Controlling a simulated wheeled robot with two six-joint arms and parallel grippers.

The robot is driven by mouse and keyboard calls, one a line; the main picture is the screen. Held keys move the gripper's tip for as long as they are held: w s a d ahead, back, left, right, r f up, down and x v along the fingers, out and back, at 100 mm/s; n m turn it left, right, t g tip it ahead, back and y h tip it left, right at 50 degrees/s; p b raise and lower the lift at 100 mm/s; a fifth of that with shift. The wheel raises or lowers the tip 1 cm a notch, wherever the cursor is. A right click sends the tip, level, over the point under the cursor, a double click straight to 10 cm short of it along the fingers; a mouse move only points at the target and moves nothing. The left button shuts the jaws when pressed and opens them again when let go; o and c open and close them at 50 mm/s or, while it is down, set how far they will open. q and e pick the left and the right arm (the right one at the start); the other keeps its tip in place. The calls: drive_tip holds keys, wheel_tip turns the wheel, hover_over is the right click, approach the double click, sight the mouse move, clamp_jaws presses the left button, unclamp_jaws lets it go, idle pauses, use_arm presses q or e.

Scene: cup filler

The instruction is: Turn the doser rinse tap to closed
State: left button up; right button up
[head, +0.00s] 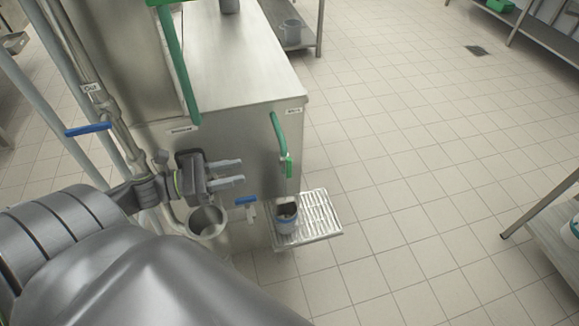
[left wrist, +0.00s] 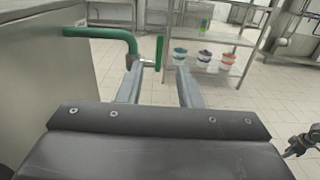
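A green pipe (head: 276,125) bends out of the steel machine's front and ends in a tap with a green lever (head: 288,167). In the left wrist view the lever (left wrist: 159,52) stands upright beside the tap's metal body (left wrist: 143,62). Which tap is the doser rinse tap I cannot tell; the labels are too small to read. A blue-handled tap (head: 245,201) sits lower on the front. Another blue handle (head: 88,129) is on the pipes at left. My left gripper (head: 241,171) is open and empty, its fingers pointing at the green lever, apart from it. My right gripper (left wrist: 302,143) shows partly at the edge.
A metal cup (head: 287,216) stands on a slatted drip tray (head: 318,215) below the green tap. A steel pot (head: 206,221) is beneath my left gripper. Shelving with several buckets (left wrist: 205,58) stands beyond.

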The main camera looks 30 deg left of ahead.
use_arm(q)
drive_tip(key=b, duration=0.4)
approach(289, 158)
drive_tip(key=x, duration=0.2)
drive_tip(key=shift+f+p+x, duration=0.15)
drive_tip(key=shift+f+x, duration=0.05)
drive_tip(key=shift+x, duration=1.8)
drive_tip(key=shift+f+p+x, duration=0.15)
drive_tip(key=shift+f+x, duration=0.05)
drive_tip(key=shift+x, duration=1.85)
clamp_jaws()
